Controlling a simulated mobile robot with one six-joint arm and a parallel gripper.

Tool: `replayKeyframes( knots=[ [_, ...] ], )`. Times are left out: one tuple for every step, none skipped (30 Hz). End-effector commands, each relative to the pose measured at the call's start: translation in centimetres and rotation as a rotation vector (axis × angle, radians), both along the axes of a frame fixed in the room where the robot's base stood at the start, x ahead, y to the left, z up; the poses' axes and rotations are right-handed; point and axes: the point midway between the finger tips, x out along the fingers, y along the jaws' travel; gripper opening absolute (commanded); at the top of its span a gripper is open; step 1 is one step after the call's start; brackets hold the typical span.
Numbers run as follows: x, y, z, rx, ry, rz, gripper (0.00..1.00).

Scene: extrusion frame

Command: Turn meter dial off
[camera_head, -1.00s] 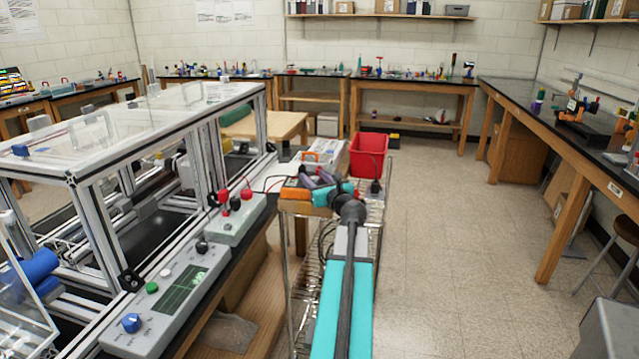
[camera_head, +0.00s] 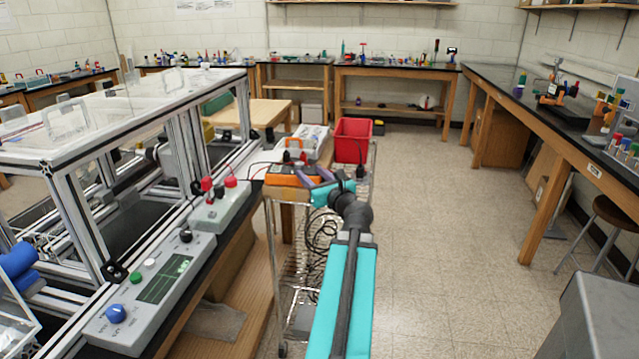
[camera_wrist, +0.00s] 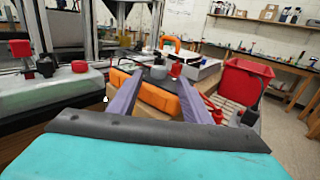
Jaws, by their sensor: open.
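The orange meter (camera_head: 292,176) lies on top of the wire cart in the head view. In the wrist view the meter (camera_wrist: 150,92) is straight ahead, between and beyond my fingers. A dark round knob, which looks like its dial (camera_wrist: 158,73), shows on its top; its pointer setting is too small to read. My gripper (camera_wrist: 158,88) is open, with its two purple fingers apart and nothing between them. In the head view my gripper (camera_head: 316,178) is at the meter's right end. I cannot tell whether the fingers touch the meter.
A red bin (camera_head: 353,140) stands behind the meter on the cart (camera_head: 270,240). A white tray (camera_head: 308,138) is beside it. Cables hang from the cart. The bench at left holds a control box (camera_head: 160,285) and an aluminium frame (camera_head: 90,160).

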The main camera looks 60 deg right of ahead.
Motion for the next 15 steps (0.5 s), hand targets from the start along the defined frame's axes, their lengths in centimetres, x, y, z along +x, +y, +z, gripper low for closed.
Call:
replayKeyframes(
  knots=[
    [-0.7, 0.5, -0.1, 0.000, 0.000, -0.002, 0.44],
    [-1.0, 0.7, -0.1, 0.000, 0.000, -0.002, 0.44],
    [-1.3, 1.0, -0.1, -0.001, 0.001, -0.001, 0.44],
    [-1.6, 1.2, -0.1, -0.001, 0.001, -0.001, 0.44],
    [-1.9, 1.4, -0.1, -0.001, 0.001, -0.001, 0.44],
    [-1.7, 1.1, -0.4, -0.002, 0.000, 0.001, 0.44],
    [-1.6, 1.0, -0.4, -0.001, 0.000, 0.002, 0.44],
    [-1.6, 1.0, -0.3, -0.002, -0.001, 0.003, 0.44],
    [-1.7, 1.0, -0.3, -0.003, -0.001, 0.003, 0.44],
    [-1.7, 1.0, -0.3, -0.004, -0.002, 0.004, 0.44],
    [-1.7, 1.0, -0.3, -0.004, -0.002, 0.004, 0.44],
    [-1.7, 1.0, -0.3, -0.003, -0.003, 0.005, 0.44],
    [-1.7, 1.0, -0.3, -0.003, -0.003, 0.006, 0.44],
    [-1.7, 1.0, -0.3, -0.004, -0.002, 0.006, 0.44],
    [-1.7, 1.0, -0.3, -0.005, -0.003, 0.007, 0.44]
  ],
)
